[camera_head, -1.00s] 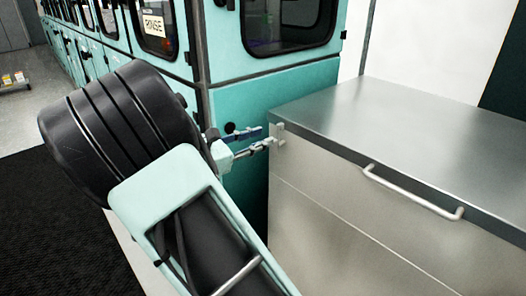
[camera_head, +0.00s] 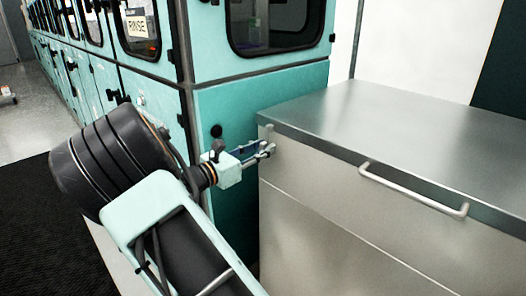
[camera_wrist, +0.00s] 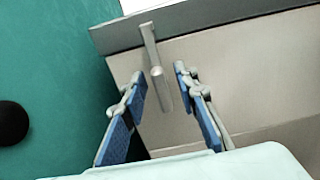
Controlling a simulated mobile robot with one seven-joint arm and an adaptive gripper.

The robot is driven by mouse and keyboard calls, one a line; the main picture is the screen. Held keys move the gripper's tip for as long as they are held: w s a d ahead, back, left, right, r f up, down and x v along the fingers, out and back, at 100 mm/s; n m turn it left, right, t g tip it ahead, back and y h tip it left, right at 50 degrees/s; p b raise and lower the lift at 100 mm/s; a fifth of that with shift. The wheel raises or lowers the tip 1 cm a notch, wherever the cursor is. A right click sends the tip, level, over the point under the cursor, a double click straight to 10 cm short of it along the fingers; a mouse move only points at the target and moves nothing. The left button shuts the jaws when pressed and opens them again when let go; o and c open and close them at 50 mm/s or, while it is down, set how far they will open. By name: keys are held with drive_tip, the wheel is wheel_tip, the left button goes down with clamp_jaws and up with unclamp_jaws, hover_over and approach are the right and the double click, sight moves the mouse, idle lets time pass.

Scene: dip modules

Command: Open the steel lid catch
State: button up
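The steel lid catch (camera_wrist: 154,58) is a grey metal strap with a lever hanging from the lid edge, at the corner of a steel chest (camera_head: 320,200). In the head view the catch (camera_head: 269,134) is small and partly hidden by my fingers. My gripper (camera_wrist: 161,82) is open in the wrist view, one blue-padded finger on each side of the catch lever. The lever's lower end shows between the fingers, with a gap visible on both sides. In the head view my gripper (camera_head: 262,150) is at the chest's near left corner.
The chest's flat steel lid (camera_head: 400,120) is closed and has a bar handle (camera_head: 415,190) on its front. A teal machine wall (camera_head: 232,112) with a black knob (camera_head: 216,131) stands close behind my gripper. A dark mat (camera_head: 40,225) lies at left.

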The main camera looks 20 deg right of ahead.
drive_tip(key=shift+w+d, duration=0.1)
drive_tip(key=shift+d, duration=0.25)
drive_tip(key=shift+c, duration=0.7)
clamp_jaws()
